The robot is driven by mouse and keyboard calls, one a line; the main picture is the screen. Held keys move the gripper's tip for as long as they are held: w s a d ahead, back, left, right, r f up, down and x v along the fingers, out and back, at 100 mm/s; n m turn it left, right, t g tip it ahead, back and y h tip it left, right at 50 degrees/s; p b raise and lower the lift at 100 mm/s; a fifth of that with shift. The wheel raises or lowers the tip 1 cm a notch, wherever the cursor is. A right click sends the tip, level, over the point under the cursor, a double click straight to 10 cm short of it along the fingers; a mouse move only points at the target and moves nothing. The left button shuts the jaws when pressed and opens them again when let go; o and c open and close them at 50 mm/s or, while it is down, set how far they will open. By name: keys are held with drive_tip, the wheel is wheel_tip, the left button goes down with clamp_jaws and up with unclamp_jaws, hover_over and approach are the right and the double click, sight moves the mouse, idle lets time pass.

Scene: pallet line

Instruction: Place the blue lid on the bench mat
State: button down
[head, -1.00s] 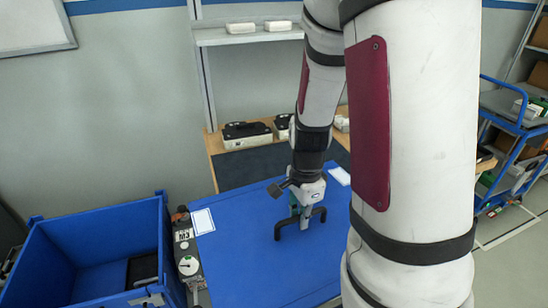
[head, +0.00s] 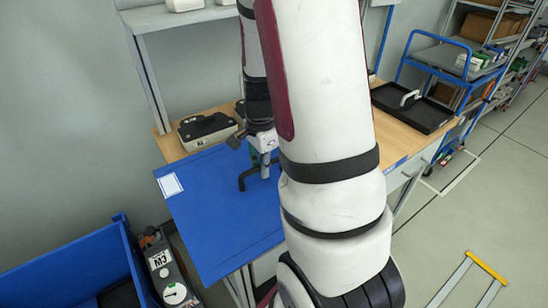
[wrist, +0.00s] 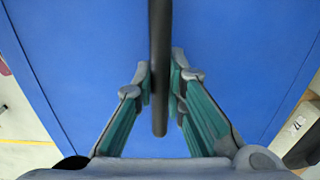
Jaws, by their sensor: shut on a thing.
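The blue lid (head: 215,215) is a large flat panel with a white label and a black bar handle (wrist: 159,25). My gripper (head: 264,165) is shut on the handle; the wrist view shows both fingers (wrist: 161,78) closed around the bar, with the lid filling the view below. The lid looks level and overlaps the front of the wooden bench (head: 172,146). I cannot tell whether it touches the bench. The bench mat is not visible; the lid and my arm cover the middle of the bench. My arm also hides the lid's right side.
A blue crate (head: 122,250) stands at lower left beside a grey device with a dial (head: 167,275). A case (head: 207,131) sits at the bench's back left, and a black tray (head: 412,106) at its right. A blue cart (head: 450,60) stands behind right. Floor at right is open.

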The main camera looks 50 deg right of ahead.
drive_tip(key=w+d, duration=0.1)
drive_tip(key=d, duration=0.2)
drive_tip(key=w+d, duration=0.1)
drive_tip(key=d, duration=0.4)
drive_tip(key=shift+w+d+f+p, duration=0.3)
drive_tip(key=shift+w+d+f, duration=0.05)
drive_tip(key=shift+w+f, duration=0.05)
drive_tip(key=shift+f+p, duration=0.3)
drive_tip(key=shift+f, duration=1.45)
drive_tip(key=c, duration=1.6)
unclamp_jaws()
drive_tip(key=shift+c, duration=0.2)
drive_tip(key=a+r+n+t+b, duration=0.1)
drive_tip(key=a+r+n, duration=0.35)
drive_tip(key=r, duration=1.25)
drive_tip(key=s+a+r+n+t, duration=0.1)
drive_tip(key=s+a+r+n, duration=0.2)
drive_tip(key=a, duration=0.5)
drive_tip(key=s+a+r+n+t, duration=0.1)
drive_tip(key=s+a+r+n, duration=0.3)
drive_tip(key=s+a+n, duration=0.2)
drive_tip(key=s+a+r+n+t, duration=0.2)
drive_tip(key=s+a+r+n, duration=0.1)
drive_tip(key=a+n, duration=0.4)
drive_tip(key=s+a, duration=0.1)
drive_tip(key=a, duration=0.2)
drive_tip(key=shift+s+r, duration=0.2)
drive_tip(key=shift+r, duration=0.15)
